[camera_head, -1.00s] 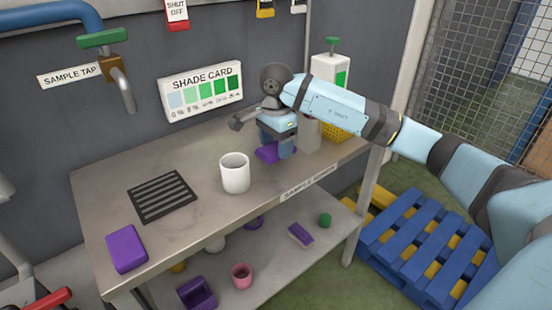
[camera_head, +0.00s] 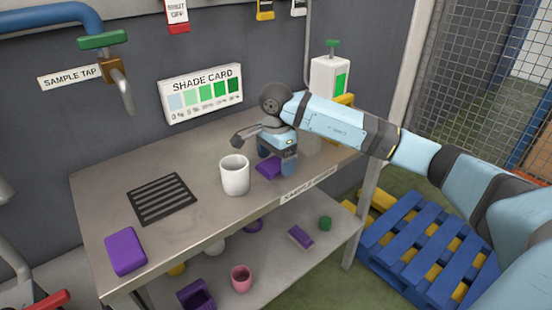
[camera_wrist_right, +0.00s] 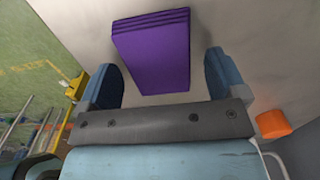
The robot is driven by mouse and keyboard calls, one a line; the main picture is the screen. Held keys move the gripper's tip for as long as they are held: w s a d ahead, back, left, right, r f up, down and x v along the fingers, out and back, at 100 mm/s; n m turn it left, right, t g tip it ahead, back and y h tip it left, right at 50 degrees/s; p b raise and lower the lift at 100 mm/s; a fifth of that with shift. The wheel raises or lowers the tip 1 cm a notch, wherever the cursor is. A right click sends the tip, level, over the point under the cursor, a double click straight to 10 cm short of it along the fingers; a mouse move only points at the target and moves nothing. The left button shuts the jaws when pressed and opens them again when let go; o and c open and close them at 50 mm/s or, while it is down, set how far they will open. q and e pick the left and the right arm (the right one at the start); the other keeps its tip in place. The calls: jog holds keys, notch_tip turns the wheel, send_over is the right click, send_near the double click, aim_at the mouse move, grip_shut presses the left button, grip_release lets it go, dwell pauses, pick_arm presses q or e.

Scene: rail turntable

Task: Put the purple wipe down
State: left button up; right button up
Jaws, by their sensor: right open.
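The purple wipe (camera_head: 268,169), a flat folded pad, appears to lie on the metal bench (camera_head: 205,205), right of the white mug. My right gripper (camera_head: 277,160) is over it, pointing down. In the right wrist view the wipe (camera_wrist_right: 152,55) shows whole against the grey bench top. The two blue fingers of the gripper (camera_wrist_right: 165,80) stand wide apart on either side of its near end, with gaps to both sides. My left gripper is not in view.
A white mug (camera_head: 235,176) stands close left of my right gripper. A black grille (camera_head: 161,198) and another purple block (camera_head: 126,251) are farther left. A white dispenser (camera_head: 329,77) stands behind. The lower shelf (camera_head: 275,262) holds several small items. The bench front-middle is clear.

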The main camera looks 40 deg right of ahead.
aim_at(274, 165)
jog(key=shift+f, duration=0.3)
pick_arm(q)
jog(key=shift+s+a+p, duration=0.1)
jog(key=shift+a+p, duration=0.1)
jog(key=shift+p, duration=0.75)
pick_arm(e)
notch_tip(274, 165, up, 14)
jog(key=shift+s+a, duration=0.15)
jog(key=shift+a, duration=0.25)
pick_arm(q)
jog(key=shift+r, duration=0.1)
pick_arm(e)
jog(key=shift+s+f, duration=0.1)
